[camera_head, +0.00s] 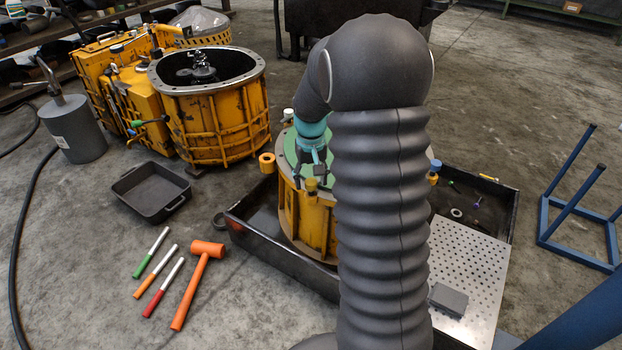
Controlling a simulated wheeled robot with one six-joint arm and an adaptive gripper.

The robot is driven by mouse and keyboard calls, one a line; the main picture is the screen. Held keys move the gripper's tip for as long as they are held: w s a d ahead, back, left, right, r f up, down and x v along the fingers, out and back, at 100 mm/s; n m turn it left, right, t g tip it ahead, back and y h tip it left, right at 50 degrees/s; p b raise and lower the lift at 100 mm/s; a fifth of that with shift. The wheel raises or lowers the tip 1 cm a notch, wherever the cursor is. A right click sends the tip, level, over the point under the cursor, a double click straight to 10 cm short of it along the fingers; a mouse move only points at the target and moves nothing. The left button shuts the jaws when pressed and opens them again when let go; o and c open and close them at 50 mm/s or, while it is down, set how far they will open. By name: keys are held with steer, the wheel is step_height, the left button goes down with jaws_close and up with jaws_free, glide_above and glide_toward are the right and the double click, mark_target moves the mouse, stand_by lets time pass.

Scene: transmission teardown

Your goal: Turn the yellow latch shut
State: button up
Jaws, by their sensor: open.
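A yellow housing (300,222) with a green top (289,150) stands in a black tray. A small yellow block (312,186) on the housing's front rim looks like the yellow latch. My arm hides the housing's right side.
The black tray (268,253) surrounds the housing; a perforated metal plate (465,268) lies at its right. An orange mallet (199,275) and several coloured-handle tools lie on the floor at left. A black bin (150,192) and a larger yellow casing (216,120) stand behind them.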

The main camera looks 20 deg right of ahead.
mark_target(311, 181)
step_height(311, 181, up, 12)
stand_by(0.5)
steer(key=shift+w, duration=0.1)
steer(key=s+a+r+t, duration=0.2)
steer(key=s+a, duration=0.1)
steer(key=s, duration=0.6)
steer(key=s+a+r+n+t, duration=0.1)
steer(key=s+a, duration=0.3)
steer(key=s, duration=0.4)
steer(key=s+a+r+n+t+p, duration=0.1)
steer(key=s+a+r+t, duration=0.1)
steer(key=s, duration=0.7)
steer(key=shift+s+a+r+t, duration=0.35)
steer(key=shift+a+r, duration=0.1)
steer(key=shift+a, duration=0.8)
